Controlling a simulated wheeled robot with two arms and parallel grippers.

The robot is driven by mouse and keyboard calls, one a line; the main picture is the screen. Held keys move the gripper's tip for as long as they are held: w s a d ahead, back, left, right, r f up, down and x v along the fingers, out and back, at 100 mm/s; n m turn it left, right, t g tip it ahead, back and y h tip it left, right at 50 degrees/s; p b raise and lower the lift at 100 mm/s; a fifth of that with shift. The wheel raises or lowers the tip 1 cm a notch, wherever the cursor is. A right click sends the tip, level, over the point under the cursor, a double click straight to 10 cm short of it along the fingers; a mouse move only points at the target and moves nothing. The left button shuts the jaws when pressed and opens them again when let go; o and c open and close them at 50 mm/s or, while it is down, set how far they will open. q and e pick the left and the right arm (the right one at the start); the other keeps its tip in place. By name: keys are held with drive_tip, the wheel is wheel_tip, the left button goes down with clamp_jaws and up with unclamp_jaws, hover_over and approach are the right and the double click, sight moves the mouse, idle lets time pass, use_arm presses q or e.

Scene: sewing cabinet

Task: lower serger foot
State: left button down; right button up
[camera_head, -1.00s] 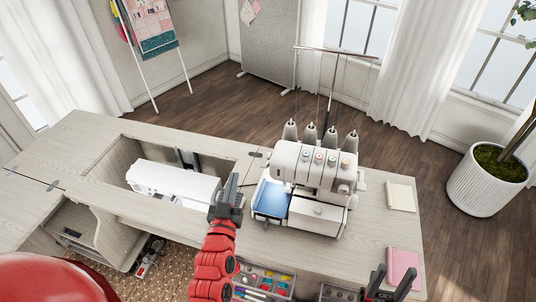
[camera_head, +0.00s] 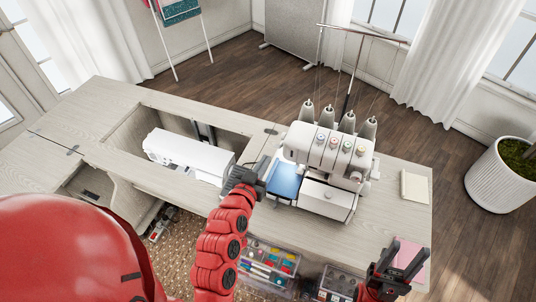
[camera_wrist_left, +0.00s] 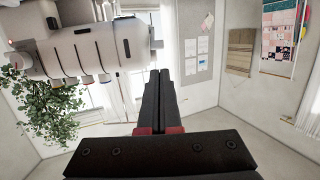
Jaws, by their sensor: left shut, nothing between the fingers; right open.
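The white serger (camera_head: 330,158) stands on the right part of the cabinet top, with several thread cones on top and a blue panel (camera_head: 286,178) at its left front. Its presser foot is too small or hidden to make out. My left gripper (camera_head: 262,166) is shut and empty, at the left side of the serger near the blue panel; I cannot tell if it touches. In the left wrist view its fingers (camera_wrist_left: 160,100) are together, and the serger (camera_wrist_left: 85,50) appears tilted at upper left. My right gripper (camera_head: 400,262) is open at the cabinet's front right.
A white sewing machine (camera_head: 185,155) lies in the cabinet recess to the left. A cream notepad (camera_head: 414,187) lies right of the serger and a pink pad (camera_head: 411,256) sits behind my right gripper. Trays of sewing supplies (camera_head: 270,262) are below the front edge.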

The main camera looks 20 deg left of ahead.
use_arm(q)
drive_tip(key=w+f+p, duration=0.1)
drive_tip(key=w+p, duration=0.2)
drive_tip(key=w, duration=0.5)
drive_tip(key=shift+w+d+f+p, duration=0.15)
drive_tip(key=shift+w+f+p, duration=0.2)
drive_tip(key=shift+f, duration=0.05)
drive_tip(key=f+t+b, duration=0.1)
drive_tip(key=t+b, duration=0.1)
drive_tip(key=b, duration=0.5)
drive_tip(key=s+f+t+b, duration=0.1)
drive_tip(key=f+t+b, duration=0.1)
drive_tip(key=b, duration=0.6)
drive_tip(key=f+t+b, duration=0.2)
drive_tip(key=b, duration=0.6)
drive_tip(key=shift+s+f, duration=0.25)
drive_tip(key=shift+s, duration=0.1)
drive_tip(key=shift+r, duration=0.55)
drive_tip(key=shift+p, duration=0.3)
drive_tip(key=shift+s, duration=0.1)
